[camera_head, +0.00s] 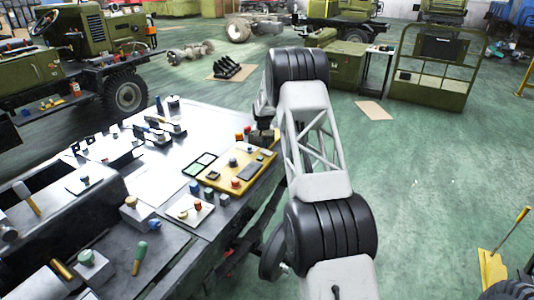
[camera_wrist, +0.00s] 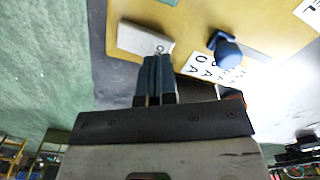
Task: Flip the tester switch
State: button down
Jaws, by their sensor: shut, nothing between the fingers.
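The yellow tester panel (camera_head: 217,177) lies on the bench, and its yellow surface also fills the top of the wrist view (camera_wrist: 190,22). A pale grey switch block (camera_wrist: 136,37) with dark lettering, partly hidden, sits near the panel's edge in the wrist view. My gripper (camera_wrist: 154,62) is shut and empty, and its tips overlap the block's lower right edge in the picture. I cannot tell whether they touch it. A blue knob (camera_wrist: 226,48) stands right of the fingers, beside a white lettered label (camera_wrist: 203,68). In the head view my arm hides most of the gripper.
A small pale board (camera_head: 190,209) with knobs lies in front of the panel. Red and orange pieces (camera_head: 243,135) stand behind it. The bench (camera_head: 165,180) holds several other fixtures to the left. Green floor (camera_head: 430,200) is open to the right.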

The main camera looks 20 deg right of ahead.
aim_at(263, 151)
jog(key=shift+f, duration=1.15)
dwell(1.0)
jog(key=shift+r, duration=3.55)
